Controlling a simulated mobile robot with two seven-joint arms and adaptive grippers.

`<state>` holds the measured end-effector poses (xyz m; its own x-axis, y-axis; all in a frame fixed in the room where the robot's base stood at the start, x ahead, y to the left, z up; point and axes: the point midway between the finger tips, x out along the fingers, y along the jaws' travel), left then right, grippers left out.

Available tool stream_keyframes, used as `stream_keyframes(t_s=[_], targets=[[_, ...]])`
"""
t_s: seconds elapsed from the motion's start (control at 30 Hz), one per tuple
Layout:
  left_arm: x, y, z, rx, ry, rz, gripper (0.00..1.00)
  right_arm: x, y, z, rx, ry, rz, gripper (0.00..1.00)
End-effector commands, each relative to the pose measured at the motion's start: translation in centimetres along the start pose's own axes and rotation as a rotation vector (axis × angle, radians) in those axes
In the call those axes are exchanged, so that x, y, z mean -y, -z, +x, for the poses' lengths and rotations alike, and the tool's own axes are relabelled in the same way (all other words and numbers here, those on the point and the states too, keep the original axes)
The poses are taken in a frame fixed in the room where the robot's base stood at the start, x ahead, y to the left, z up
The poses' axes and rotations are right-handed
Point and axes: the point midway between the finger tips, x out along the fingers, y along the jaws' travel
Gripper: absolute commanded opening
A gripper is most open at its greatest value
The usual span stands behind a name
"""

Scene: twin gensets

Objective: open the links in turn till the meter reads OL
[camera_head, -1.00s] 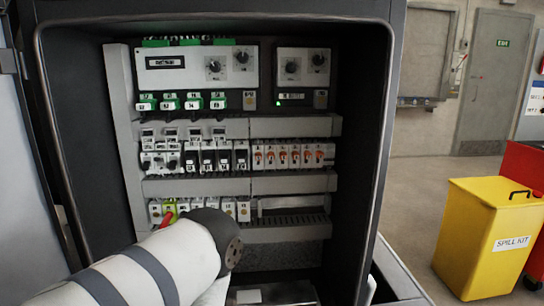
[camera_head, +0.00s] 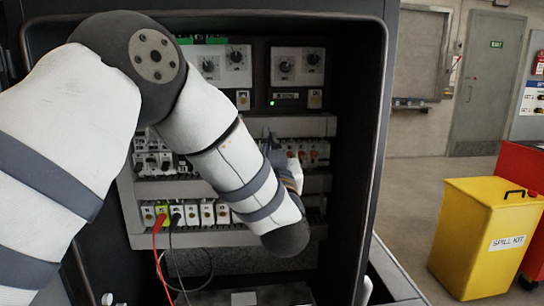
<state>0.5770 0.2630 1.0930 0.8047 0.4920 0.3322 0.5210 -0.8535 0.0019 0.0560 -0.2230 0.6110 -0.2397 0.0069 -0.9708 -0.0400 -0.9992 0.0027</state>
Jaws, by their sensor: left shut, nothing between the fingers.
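My left arm comes in from the left and bends down in front of the open cabinet. My left gripper (camera_head: 283,160) shows only in part behind my forearm, by the orange-marked row of modules (camera_head: 313,152); it is shut and empty. Whether it touches a module cannot be told. A red lead (camera_head: 157,238) and a black lead (camera_head: 174,232) run down from the lower terminal row (camera_head: 207,213). No meter reading can be made out. My right gripper is not in view.
The dark cabinet frame (camera_head: 362,150) bounds the space on the right. Upper control units with knobs (camera_head: 298,67) sit above the rows, and a green light glows there. A yellow spill kit bin (camera_head: 475,235) stands on the floor at right.

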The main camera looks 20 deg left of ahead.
Motion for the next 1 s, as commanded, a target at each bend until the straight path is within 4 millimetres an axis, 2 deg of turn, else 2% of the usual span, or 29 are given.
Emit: stream_keyframes(t_s=[0.17,0.3,0.4,0.83,1.0], targets=[[0.1,-0.3,3.9,0.002,0.001,0.001,0.0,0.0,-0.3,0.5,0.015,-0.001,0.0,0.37],[0.0,-2.6,3.1,0.007,-0.003,0.004,0.0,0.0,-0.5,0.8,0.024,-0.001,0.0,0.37],[0.0,-3.5,2.8,0.004,-0.002,0.003,0.0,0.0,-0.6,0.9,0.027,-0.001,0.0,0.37],[0.0,-3.9,2.5,0.001,-0.002,0.001,0.0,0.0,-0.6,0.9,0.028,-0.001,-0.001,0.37],[0.0,-5.5,2.0,0.004,-0.003,0.005,0.0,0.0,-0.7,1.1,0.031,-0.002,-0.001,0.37]])
